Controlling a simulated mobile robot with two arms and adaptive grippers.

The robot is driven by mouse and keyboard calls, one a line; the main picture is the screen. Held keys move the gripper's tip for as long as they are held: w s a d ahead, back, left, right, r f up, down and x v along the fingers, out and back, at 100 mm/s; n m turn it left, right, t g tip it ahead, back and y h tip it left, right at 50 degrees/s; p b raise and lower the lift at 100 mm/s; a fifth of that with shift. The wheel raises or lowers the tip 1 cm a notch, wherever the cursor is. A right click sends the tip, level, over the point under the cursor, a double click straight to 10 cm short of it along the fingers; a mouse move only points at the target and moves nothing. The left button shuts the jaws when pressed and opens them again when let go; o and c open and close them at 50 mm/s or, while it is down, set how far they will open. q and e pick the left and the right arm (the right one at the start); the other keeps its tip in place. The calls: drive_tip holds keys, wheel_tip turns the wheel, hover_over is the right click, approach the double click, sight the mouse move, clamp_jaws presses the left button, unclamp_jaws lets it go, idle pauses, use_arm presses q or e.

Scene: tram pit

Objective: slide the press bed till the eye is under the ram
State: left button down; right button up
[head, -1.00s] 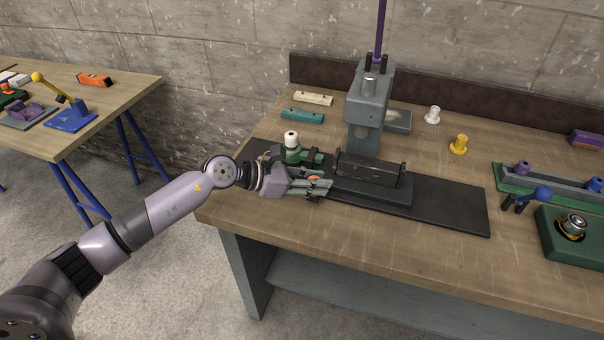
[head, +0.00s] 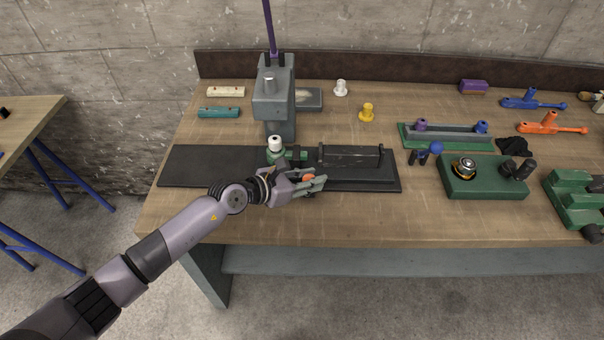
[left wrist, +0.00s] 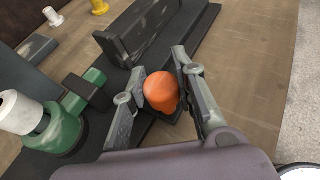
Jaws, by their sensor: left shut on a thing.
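The press (head: 274,98) stands at the back of the bench with its ram head above the black slideway (head: 205,168). The dark press bed (head: 352,175), with its upright fence, sits at the right end of the slideway. The green part with the eye (head: 276,157) is at the bed's left, with a white bush (head: 275,141) upright on it. In the head view it lines up below the ram head; exact depth is hard to judge. My left gripper (head: 312,181) is shut on the bed's orange knob (left wrist: 160,92). My right gripper is out of view.
Teal (head: 220,112) and cream (head: 226,91) bars lie left of the press. White (head: 341,88) and yellow (head: 367,112) bushes stand to its right. A green fixture block (head: 484,178) is right of the slideway. The front bench strip is clear.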

use_arm(q)
drive_tip(key=shift+s+d, duration=0.1)
drive_tip(key=shift+d, duration=0.05)
drive_tip(key=c, duration=1.3)
unclamp_jaws()
drive_tip(key=shift+d, duration=0.15)
drive_tip(key=shift+a, duration=0.3)
drive_tip(key=v, duration=1.1)
drive_tip(key=shift+s+a+r, duration=0.2)
drive_tip(key=shift+a, duration=0.05)
